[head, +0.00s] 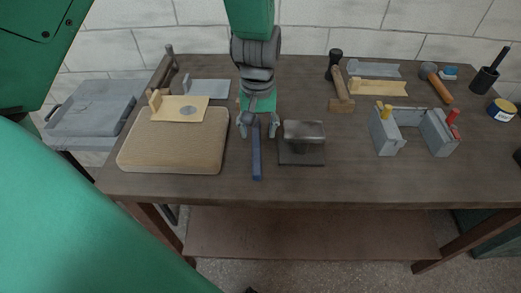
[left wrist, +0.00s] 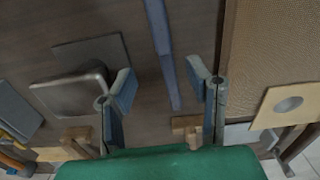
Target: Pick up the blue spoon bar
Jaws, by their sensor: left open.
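The blue spoon bar (head: 257,163) is a long, narrow bar lying on the brown bench, pointing toward the near edge. My left gripper (head: 257,128) is open over its far end, with one finger on each side. In the left wrist view the bar (left wrist: 162,42) runs between the open fingers of the gripper (left wrist: 160,78), with a gap on both sides. The fingers do not appear to touch it; their exact height above it is hard to tell. My right gripper is not in view.
A grey block on a dark plate (head: 301,157) stands close to the right of the bar. A tan pad (head: 170,155) bearing a beige plate (head: 196,104) lies to the left. A grey fixture (head: 385,136) and hammers stand further right. The bench front (head: 330,187) is clear.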

